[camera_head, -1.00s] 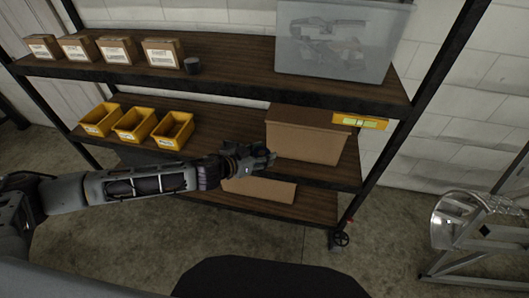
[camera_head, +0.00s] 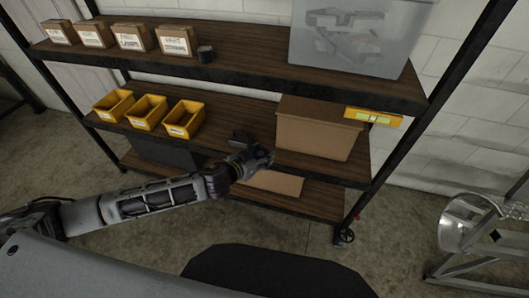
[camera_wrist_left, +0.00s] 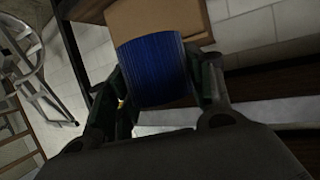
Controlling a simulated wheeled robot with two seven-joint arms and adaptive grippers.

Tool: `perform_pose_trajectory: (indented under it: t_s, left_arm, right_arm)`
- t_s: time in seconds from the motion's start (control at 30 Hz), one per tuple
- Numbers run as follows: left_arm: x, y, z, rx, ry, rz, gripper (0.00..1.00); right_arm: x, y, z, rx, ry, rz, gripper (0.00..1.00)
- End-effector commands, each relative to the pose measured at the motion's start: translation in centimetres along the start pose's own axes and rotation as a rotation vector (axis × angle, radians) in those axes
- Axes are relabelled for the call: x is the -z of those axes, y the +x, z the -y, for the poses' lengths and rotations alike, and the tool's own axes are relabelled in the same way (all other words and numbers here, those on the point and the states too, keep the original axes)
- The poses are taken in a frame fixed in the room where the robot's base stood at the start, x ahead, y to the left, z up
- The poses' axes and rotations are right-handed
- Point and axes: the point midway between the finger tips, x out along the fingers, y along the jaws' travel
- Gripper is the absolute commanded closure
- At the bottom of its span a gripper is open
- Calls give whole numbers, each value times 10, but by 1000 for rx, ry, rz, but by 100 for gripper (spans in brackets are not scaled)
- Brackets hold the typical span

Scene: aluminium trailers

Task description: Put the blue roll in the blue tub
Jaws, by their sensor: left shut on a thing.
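The blue roll (camera_wrist_left: 153,72) shows in the left wrist view, between the two fingers of my left gripper (camera_wrist_left: 160,88). The gripper is shut on it. In the head view my left gripper (camera_head: 258,158) is at the front edge of the middle shelf, just left of the large cardboard box. The roll cannot be made out clearly there. No blue tub can be made out in either view. My right gripper is not in view.
The cardboard box (camera_head: 317,129) stands on the middle shelf, with yellow bins (camera_head: 147,113) to its left. Small boxes (camera_head: 134,37) and a clear bin (camera_head: 350,40) are on the shelf above. A dark box (camera_head: 163,151) sits below. A ladder (camera_head: 490,235) stands right.

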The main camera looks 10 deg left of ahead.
Motion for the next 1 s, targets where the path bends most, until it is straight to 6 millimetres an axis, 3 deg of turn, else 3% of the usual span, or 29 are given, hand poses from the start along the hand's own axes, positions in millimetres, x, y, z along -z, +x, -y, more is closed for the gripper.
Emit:
perform_pose_trajectory:
  t_s: [1.0]
  left_arm:
    - [-69,-27,34,234,-100,3,74]
  right_arm:
    - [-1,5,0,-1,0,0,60]
